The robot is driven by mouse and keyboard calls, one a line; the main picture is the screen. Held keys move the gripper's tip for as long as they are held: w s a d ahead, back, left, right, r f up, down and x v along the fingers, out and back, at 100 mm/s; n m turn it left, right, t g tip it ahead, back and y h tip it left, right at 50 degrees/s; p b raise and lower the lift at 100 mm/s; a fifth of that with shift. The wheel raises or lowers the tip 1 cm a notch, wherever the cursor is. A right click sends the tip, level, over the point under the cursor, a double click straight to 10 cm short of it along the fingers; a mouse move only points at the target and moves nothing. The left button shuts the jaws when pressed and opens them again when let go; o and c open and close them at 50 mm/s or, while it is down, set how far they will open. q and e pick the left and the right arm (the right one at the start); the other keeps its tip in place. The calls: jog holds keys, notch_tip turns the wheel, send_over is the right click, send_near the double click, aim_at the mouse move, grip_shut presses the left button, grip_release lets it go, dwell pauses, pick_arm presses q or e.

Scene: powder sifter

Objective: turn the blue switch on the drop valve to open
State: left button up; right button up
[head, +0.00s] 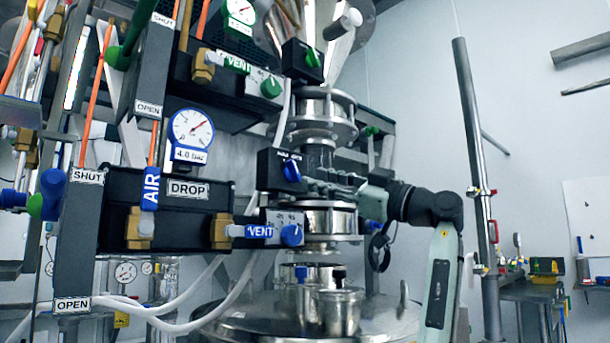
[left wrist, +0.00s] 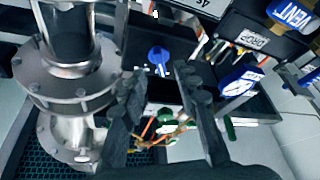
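The blue switch (head: 291,171) sits on the front of a small black box (head: 270,168) to the right of the panel labelled DROP (head: 187,189). In the left wrist view the blue switch (left wrist: 159,59) shows just beyond the fingertips, roughly between them. My left gripper (head: 314,186) is close to the right side of the switch box in the head view. Its two fingers (left wrist: 160,80) stand apart with nothing held between them. I cannot tell whether a fingertip touches the box. My right gripper is in neither view.
A metal flanged pipe (head: 330,222) runs close beside the gripper and shows at left in the wrist view. A blue VENT knob (head: 291,235) sits below the switch and a green switch (head: 313,58) above. A pressure gauge (head: 191,129) stands left.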

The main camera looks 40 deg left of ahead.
aim_at(299, 175)
pick_arm(q)
jog(key=shift+p+x, duration=0.35)
jog(key=shift+x, duration=2.05)
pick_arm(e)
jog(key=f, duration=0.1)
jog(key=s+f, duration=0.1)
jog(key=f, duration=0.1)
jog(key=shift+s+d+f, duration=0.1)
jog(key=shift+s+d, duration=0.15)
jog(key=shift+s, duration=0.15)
pick_arm(q)
jog(key=shift+c, duration=0.2)
grip_shut()
